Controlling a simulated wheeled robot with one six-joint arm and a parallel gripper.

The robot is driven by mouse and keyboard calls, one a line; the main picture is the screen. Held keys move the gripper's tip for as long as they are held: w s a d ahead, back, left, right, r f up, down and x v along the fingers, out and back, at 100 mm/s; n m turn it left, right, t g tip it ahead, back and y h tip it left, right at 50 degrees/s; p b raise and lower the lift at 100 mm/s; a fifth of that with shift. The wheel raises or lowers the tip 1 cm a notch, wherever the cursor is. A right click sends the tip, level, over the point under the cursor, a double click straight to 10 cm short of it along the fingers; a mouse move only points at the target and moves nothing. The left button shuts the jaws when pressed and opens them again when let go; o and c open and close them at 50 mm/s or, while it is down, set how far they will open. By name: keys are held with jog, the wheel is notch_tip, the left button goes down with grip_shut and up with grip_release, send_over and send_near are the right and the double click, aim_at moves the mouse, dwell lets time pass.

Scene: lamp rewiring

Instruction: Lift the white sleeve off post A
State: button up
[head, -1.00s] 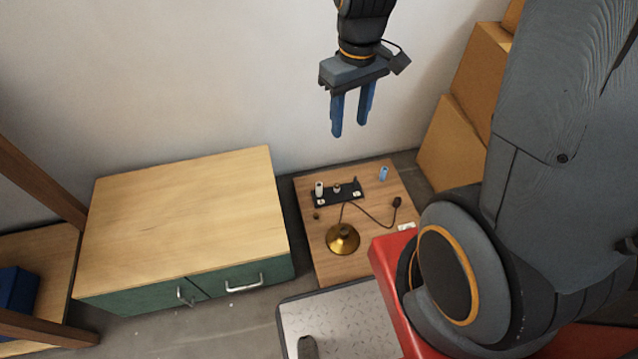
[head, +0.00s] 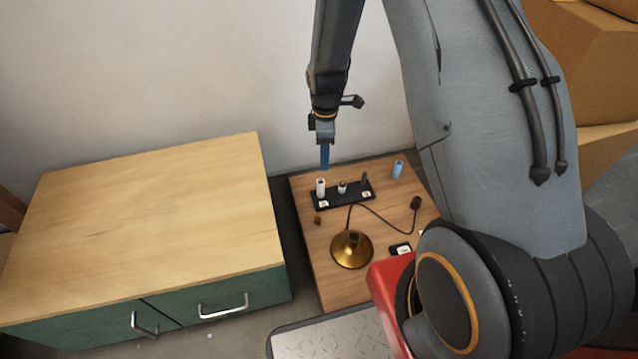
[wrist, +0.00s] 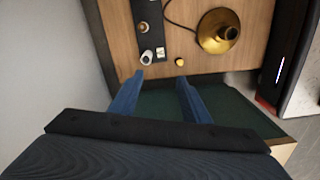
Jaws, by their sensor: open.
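The white sleeve (head: 320,187) stands upright at the left end of a black post strip (head: 351,194) on the low wooden table. In the wrist view the white sleeve (wrist: 147,57) shows at the near end of the strip, just beyond the left fingertip. The post under it is hidden by the sleeve. My gripper (head: 325,167) is above the sleeve in the head view, its blue fingers seen edge-on. In the wrist view my gripper (wrist: 160,78) has its two fingers apart with nothing between them.
A brass lamp base (head: 351,249) with a dark cord stands on the table (head: 320,270). A blue cylinder (head: 398,169) stands at the back right, and a small brass piece (head: 318,220) lies left. A green cabinet (head: 150,220) stands left of the table.

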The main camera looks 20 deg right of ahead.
aim_at(321, 188)
jog(key=w+f+n+b, duration=0.1)
jog(key=f, duration=0.3)
jog(key=w+f+n+b, duration=0.1)
jog(key=f+b, duration=0.1)
jog(key=f, duration=0.3)
jog(key=w+f+n+b, duration=0.1)
jog(key=w+f+b, duration=0.1)
jog(key=f, duration=0.3)
jog(key=shift+f+b, duration=1.8)
jog(key=shift+f, duration=1.95)
grip_shut()
jog(key=shift+r, duration=0.15)
jog(key=shift+r+p, duration=3.7)
jog(key=shift+r, duration=1.25)
